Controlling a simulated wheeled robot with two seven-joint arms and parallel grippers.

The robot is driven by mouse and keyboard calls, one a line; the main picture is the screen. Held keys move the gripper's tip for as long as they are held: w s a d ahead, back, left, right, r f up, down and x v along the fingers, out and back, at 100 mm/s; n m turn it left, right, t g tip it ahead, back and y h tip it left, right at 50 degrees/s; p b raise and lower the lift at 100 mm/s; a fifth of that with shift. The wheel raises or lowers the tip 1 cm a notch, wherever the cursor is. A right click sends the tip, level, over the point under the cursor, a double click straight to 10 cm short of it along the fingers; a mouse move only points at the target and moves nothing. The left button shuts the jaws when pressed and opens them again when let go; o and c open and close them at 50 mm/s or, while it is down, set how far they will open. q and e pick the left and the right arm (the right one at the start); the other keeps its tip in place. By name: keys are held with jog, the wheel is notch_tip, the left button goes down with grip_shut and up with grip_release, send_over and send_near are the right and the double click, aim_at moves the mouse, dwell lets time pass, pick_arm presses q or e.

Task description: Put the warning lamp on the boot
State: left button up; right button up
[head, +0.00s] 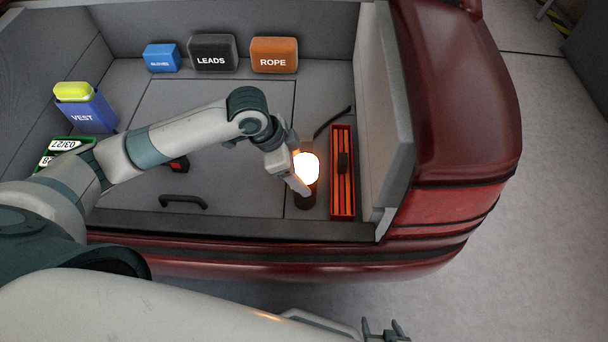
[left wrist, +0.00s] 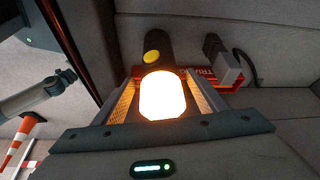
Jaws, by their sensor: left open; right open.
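The warning lamp (head: 307,168) glows bright white-orange above a dark body. It appears to stand on the boot floor (head: 225,115), near the rear sill and left of a red case. My left gripper (head: 301,180) is at the lamp and partly covers it. In the left wrist view the glowing lamp (left wrist: 162,97) lies between the two open fingers of my left gripper (left wrist: 165,85), and its dark body has a yellow button. Whether the fingers touch it cannot be told. My right gripper (head: 385,331) is open and empty at the bottom edge, outside the boot.
The long red case (head: 343,195) lies beside the lamp, along the right boot wall. Blue, LEADS (head: 211,53) and ROPE (head: 274,55) packs stand at the back. A VEST pouch (head: 86,112) and green box are at left. A black handle (head: 183,201) is on the floor.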

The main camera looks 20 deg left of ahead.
pick_arm(q)
jog(key=v, duration=0.8)
jog(key=shift+r, duration=0.25)
jog(key=shift+s, duration=0.1)
dwell(0.3)
